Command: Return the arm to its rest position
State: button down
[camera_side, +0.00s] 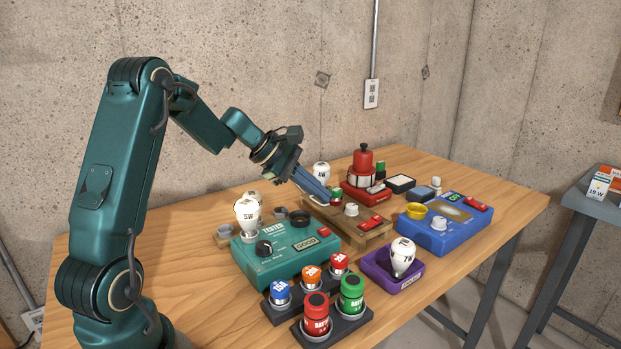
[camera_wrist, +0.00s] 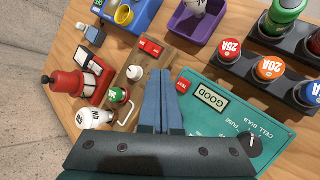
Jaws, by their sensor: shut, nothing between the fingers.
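My gripper (camera_side: 325,194) is shut and empty. In the side view it reaches out over the middle of the table, above the wooden stand (camera_side: 360,238). In the wrist view its two blue fingers (camera_wrist: 160,88) lie together between the wooden stand and the teal tester (camera_wrist: 228,112). A small part with a green top (camera_side: 336,194) stands right beside the fingertips in the side view. In the wrist view a green-topped part (camera_wrist: 118,95) sits on the stand, apart from the fingers.
Near the arm are the teal tester (camera_side: 280,262) with a bulb (camera_side: 247,213), a rack of fuses (camera_side: 311,273) and two batteries (camera_side: 316,313). A purple tray (camera_side: 380,270) holds a bulb (camera_side: 402,255). A blue device (camera_side: 440,232) and a red device (camera_side: 362,175) stand farther off.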

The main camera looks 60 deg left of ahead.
jog(key=shift+d, duration=0.2)
jog(key=s+d+r+m+g+h, duration=0.1)
jog(key=s+d+r+m, duration=0.2)
jog(key=d+r+m, duration=0.35)
jog(key=s+d+r+m, duration=0.3)
jog(key=s+d, duration=0.1)
jog(key=d, duration=0.6)
jog(key=s+d+f+m+y, duration=0.1)
jog(key=s+d+m, duration=0.2)
jog(key=s+m, duration=0.5)
jog(key=s+a+f+m+g+y, duration=0.1)
jog(key=s+a+f+m+y, duration=0.2)
jog(key=s, duration=0.4)
notch_tip(320, 180, down, 2)
jog(key=shift+s+a+f+m+g+y, duration=0.25)
jog(key=shift+a+m+g+y, duration=0.2)
jog(key=shift+m, duration=0.4)
